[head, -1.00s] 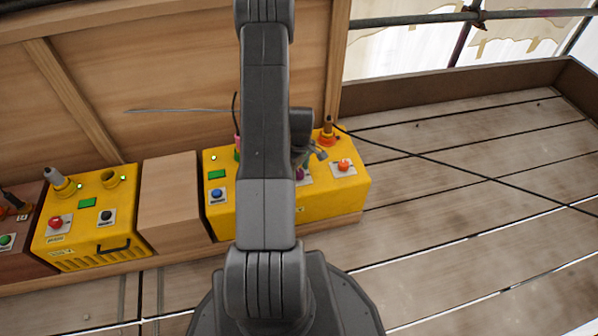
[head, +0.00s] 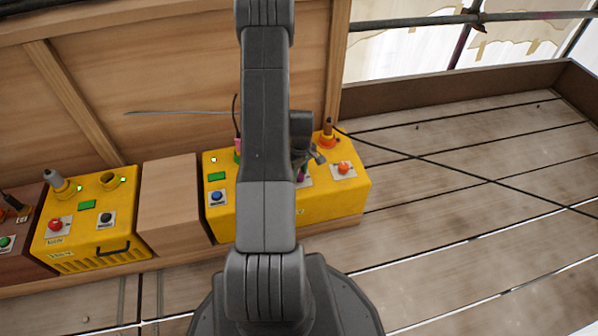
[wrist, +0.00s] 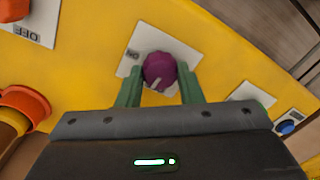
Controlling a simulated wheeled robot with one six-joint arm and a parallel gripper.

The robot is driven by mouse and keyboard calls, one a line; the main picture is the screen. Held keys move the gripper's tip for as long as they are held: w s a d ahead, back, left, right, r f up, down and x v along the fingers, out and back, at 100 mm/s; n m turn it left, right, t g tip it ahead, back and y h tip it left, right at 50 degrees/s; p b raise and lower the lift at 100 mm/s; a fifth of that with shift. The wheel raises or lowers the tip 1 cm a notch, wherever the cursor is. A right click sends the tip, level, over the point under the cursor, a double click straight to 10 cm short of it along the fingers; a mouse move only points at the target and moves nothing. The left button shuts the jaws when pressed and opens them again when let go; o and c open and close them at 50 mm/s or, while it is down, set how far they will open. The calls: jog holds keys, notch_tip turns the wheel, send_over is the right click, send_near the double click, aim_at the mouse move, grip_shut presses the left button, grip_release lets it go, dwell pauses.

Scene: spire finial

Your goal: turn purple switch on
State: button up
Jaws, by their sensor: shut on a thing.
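The purple switch (wrist: 159,71) is a round knob with a white pointer mark, on a white plate on the yellow box. In the wrist view the pointer runs toward the bottom of the picture, and an upside-down ON label (wrist: 132,54) is at the plate's left. My gripper (wrist: 160,86) has its green fingers on both sides of the knob, shut on it. In the head view the purple switch (head: 301,176) shows only as a small patch, mostly hidden by my gripper and arm.
The yellow box (head: 330,205) also carries an orange-red knob (head: 344,168), a blue button (head: 217,196) and an orange socket with a cable plug (head: 328,135). A second yellow box (head: 75,240) stands left, past a wooden block (head: 170,200). Open plank floor lies right.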

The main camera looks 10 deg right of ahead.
jog(key=m, duration=0.8)
jog(key=shift+m, duration=0.4)
jog(key=m, duration=0.4)
jog(key=shift+s+t+p, duration=0.1)
jog(key=shift+t+p, duration=0.2)
jog(key=shift+p, duration=0.05)
jog(key=shift+m, duration=2.1)
jog(key=o, duration=1)
jog(key=shift+r+p, duration=0.1)
jog(key=shift+p, duration=0.2)
